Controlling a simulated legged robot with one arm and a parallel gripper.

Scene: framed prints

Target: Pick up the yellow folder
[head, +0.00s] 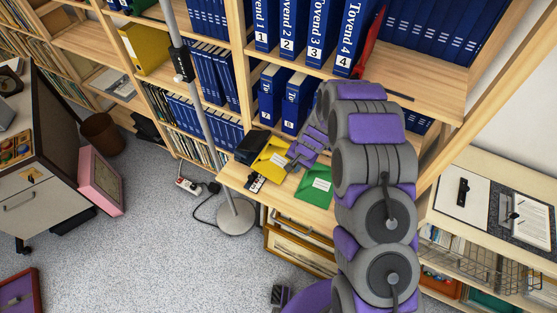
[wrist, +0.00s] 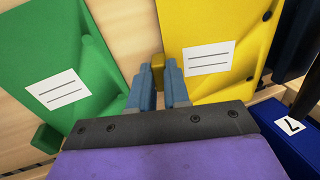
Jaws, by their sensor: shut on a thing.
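The yellow folder (head: 268,158), with a white lined label, is at the left of the wooden shelf board in the head view. It fills the upper right of the wrist view (wrist: 212,25). My gripper (wrist: 159,72) is at its left edge in the wrist view, with a bit of yellow between the two fingers, shut on that edge. In the head view my gripper (head: 300,156) is just right of the yellow folder; its fingertips are hard to make out. I cannot tell whether the folder is off the board.
A green folder (head: 313,187) lies right of the yellow one, close to my gripper (wrist: 60,70). Blue binders (head: 285,100) stand behind. A dark box (head: 252,145) is at the left, and a lamp pole (head: 200,110) rises left of the shelf.

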